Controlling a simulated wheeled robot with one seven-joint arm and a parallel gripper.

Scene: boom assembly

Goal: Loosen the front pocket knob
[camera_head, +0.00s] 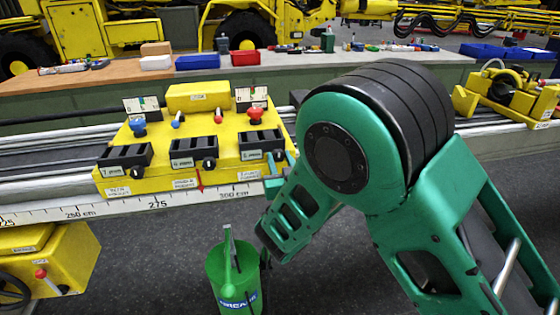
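A yellow carriage (215,175) sits on the rail. Three black pockets line its front: left (125,156), middle (194,151) and right (262,143). A small black knob shows beside each: left (138,171), middle (209,164) and right (278,155). The pocket labels are too small for me to read surely, so I cannot tell which is the front pocket. My gripper (279,174) is at the carriage's right front corner, close to the right knob. Its teal fingertips show there, but whether they touch or grip the knob is unclear.
A blue knob (138,127) and a red knob (255,114) stand on the carriage top. A scale strip (130,208) runs along the rail. A green bucket (233,280) stands below my gripper. A bench (120,73) with bins is behind.

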